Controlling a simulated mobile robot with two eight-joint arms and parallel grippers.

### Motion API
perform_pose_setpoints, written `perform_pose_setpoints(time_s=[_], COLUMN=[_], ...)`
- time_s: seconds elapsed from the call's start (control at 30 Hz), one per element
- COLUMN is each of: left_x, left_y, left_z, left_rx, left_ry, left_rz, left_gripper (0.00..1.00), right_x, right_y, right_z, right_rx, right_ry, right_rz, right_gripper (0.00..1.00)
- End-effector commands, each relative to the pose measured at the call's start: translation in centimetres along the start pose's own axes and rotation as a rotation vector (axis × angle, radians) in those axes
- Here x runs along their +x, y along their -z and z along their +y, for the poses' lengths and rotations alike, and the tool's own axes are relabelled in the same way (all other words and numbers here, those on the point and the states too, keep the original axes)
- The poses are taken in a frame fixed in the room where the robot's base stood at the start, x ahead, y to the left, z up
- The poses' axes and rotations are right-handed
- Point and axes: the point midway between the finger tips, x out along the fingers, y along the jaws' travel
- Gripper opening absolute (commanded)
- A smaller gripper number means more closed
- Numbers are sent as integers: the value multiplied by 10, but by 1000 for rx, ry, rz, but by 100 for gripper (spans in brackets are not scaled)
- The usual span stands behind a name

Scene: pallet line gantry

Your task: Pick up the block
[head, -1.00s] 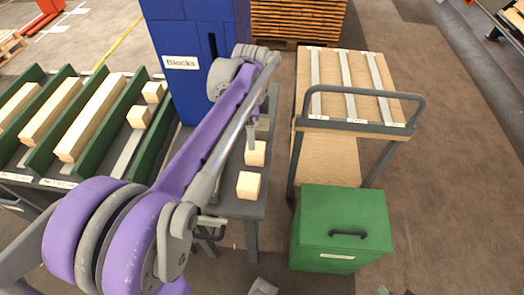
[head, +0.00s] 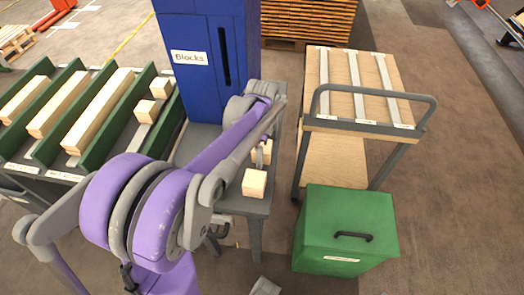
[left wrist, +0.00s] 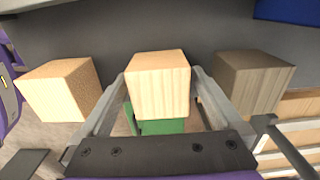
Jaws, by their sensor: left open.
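Three pale wooden blocks stand in a row in the left wrist view: a left one (left wrist: 62,90), a middle one (left wrist: 158,86) and a shaded right one (left wrist: 250,82). My left gripper (left wrist: 157,98) is open, its fingers on either side of the middle block; I cannot tell whether they touch it. In the head view my left gripper (head: 262,155) is over the grey table (head: 232,203), partly covering the middle block (head: 270,147). The near block (head: 254,183) is clear of it. The shaded block is hidden there by my arm.
A blue dispenser labelled "Blocks" (head: 202,85) stands behind the blocks. A green rack (head: 62,165) with wooden pieces is at left. A cart (head: 391,92) with strips on top and a green lidded box (head: 347,225) are at right. Brown floor lies open beyond them.

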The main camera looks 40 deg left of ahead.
Motion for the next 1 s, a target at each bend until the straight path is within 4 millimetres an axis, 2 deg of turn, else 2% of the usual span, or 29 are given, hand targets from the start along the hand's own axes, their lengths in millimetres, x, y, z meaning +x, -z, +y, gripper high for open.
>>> perform_pose_setpoints(time_s=[0.07,0.53,0.83,1.0], left_x=[0,-1,-6,-34], left_y=[0,0,0,0], left_z=[0,0,0,0], left_rx=[0,0,0,0], left_ry=[0,0,0,0], left_rz=[0,0,0,0], left_gripper=[100,15,14,14], right_x=[0,0,-1,-6], right_y=[0,0,1,3], right_z=[0,0,0,0], right_rx=[0,0,0,0], right_ry=[0,0,0,0], right_rz=[0,0,0,2], right_gripper=[50,50,50,50])
